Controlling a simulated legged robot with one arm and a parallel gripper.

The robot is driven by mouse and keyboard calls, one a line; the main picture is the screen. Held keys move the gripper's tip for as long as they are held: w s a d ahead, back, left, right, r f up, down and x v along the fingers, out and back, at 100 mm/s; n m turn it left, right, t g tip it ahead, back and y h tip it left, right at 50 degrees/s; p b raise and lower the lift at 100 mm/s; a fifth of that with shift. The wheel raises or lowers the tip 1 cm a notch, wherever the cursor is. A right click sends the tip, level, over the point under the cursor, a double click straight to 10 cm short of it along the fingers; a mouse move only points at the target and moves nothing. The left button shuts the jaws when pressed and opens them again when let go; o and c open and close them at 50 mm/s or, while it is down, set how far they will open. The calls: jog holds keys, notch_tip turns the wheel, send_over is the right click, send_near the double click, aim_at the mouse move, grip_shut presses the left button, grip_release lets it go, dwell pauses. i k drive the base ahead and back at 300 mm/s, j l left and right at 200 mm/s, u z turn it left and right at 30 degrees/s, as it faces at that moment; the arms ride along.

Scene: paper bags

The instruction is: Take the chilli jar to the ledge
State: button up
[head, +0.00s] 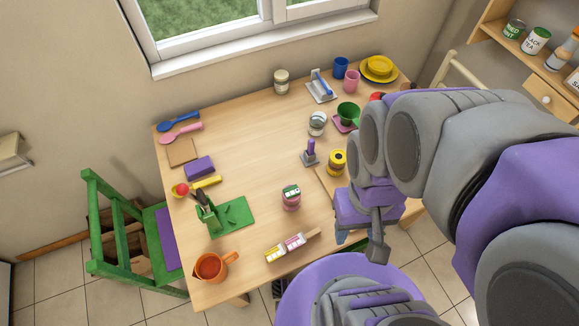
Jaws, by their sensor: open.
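Several jars stand upright on the wooden table (252,150), and I cannot read which one is the chilli jar. They are a pink jar with a pale top (291,198), a yellow jar with a dark top (337,162), a whitish jar (317,123) and a cream jar (281,81) near the back edge. The white window ledge (265,43) runs along the wall behind the table. My gripper (362,242) is open at the table's front right, right of the pink jar and apart from it. Part of it is hidden by its own body.
Cups and yellow dishes (379,68) fill the back right. A green chair (120,225) stands left. A wall shelf (510,48) holds tins. The table's middle is mostly clear.

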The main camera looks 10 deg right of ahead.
aim_at(291, 207)
jog(key=k+l+u, duration=0.1)
jog(key=u, duration=1.4)
jog(key=k+j+u, duration=0.1)
jog(key=k, duration=0.3)
jog(key=k+j, duration=0.35)
jog(key=u, duration=0.05)
